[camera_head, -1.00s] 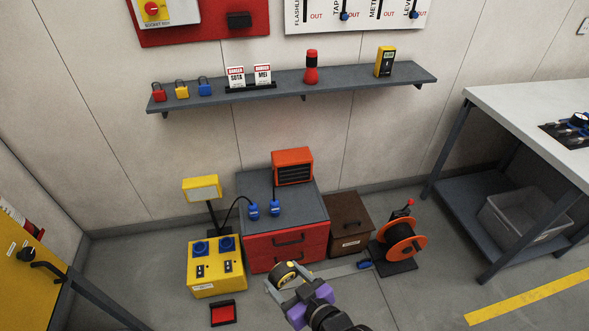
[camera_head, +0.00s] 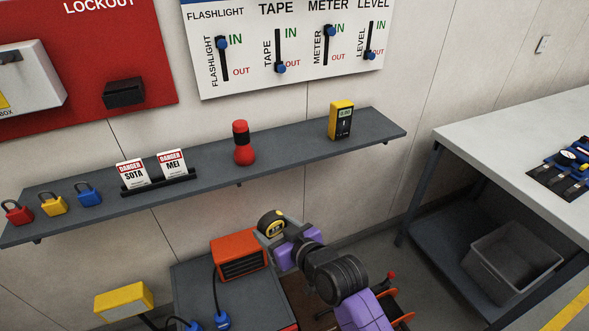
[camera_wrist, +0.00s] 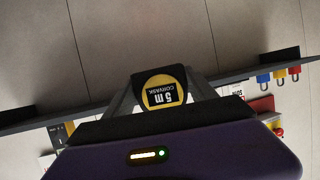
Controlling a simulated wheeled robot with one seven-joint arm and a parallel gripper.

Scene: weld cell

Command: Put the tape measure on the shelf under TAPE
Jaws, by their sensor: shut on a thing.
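The yellow-and-black tape measure (camera_head: 271,224) is held between the fingers of my gripper (camera_head: 268,233), in front of the wall and below the shelf's front edge in the head view. It also shows in the wrist view (camera_wrist: 162,92), its round "5 m" label upside down between the two fingers. The grey shelf (camera_head: 215,161) runs along the wall. The TAPE label (camera_head: 276,8) is on the white board above it, with its blue slider (camera_head: 280,68) down by OUT. The shelf below that label, between the flashlight and the meter, is bare.
On the shelf stand a red flashlight (camera_head: 243,145), a yellow meter (camera_head: 341,120), two danger tags (camera_head: 132,173) in a holder, and three padlocks (camera_head: 53,204). An orange heater (camera_head: 238,254) is just left of my gripper. A workbench (camera_head: 510,130) stands at right.

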